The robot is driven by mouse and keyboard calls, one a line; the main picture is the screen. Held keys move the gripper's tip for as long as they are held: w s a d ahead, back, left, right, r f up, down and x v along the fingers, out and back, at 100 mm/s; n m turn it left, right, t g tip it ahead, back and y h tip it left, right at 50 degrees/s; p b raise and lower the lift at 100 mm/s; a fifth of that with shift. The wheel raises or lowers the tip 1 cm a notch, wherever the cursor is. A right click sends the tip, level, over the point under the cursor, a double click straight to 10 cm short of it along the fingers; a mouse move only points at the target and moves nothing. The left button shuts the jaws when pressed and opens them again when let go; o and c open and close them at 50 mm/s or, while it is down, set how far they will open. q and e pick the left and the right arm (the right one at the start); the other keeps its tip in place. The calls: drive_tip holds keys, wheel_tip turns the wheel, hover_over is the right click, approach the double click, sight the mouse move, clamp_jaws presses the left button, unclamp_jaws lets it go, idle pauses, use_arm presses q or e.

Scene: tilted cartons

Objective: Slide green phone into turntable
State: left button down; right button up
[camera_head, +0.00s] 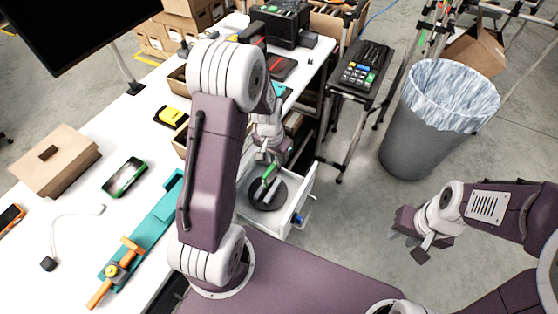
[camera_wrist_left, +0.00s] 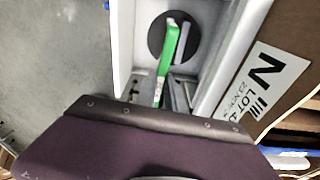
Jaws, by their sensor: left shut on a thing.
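My left gripper (camera_head: 267,166) is shut on the green phone (camera_head: 269,174), which I see nearly edge-on. It holds the phone above the dark round turntable (camera_head: 267,200), inside a white open-topped drawer or bin (camera_head: 302,205). In the left wrist view the green phone (camera_wrist_left: 167,50) sticks out from the fingers (camera_wrist_left: 168,92) across the turntable disc (camera_wrist_left: 156,36). Whether the phone touches the turntable I cannot tell. My right gripper (camera_head: 418,238) is away to the right above the floor, with nothing seen in it; its finger gap is unclear.
The drawer walls stand close around my left gripper. On the white table at left lie a dark phone with a green edge (camera_head: 124,177), a teal strip (camera_head: 150,230) and a carton (camera_head: 55,163). A lined grey bin (camera_head: 408,135) stands at right. A labelled panel (camera_wrist_left: 270,85) borders the drawer.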

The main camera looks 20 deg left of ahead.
use_arm(q)
drive_tip(key=a+f+b, duration=0.3)
drive_tip(key=f+b, duration=0.1)
drive_tip(key=f, duration=0.5)
drive_tip(key=shift+s+a+n, duration=0.2)
drive_tip(key=shift+s+n, duration=0.2)
drive_tip(key=shift+s+f, duration=0.1)
drive_tip(key=shift+f, duration=0.05)
drive_tip(key=shift+f+b, duration=2.75)
drive_tip(key=shift+f, duration=0.3)
drive_tip(key=shift+f, duration=0.3)
drive_tip(key=c, duration=1.3)
unclamp_jaws()
drive_tip(key=shift+c, duration=0.2)
drive_tip(key=shift+r, duration=0.1)
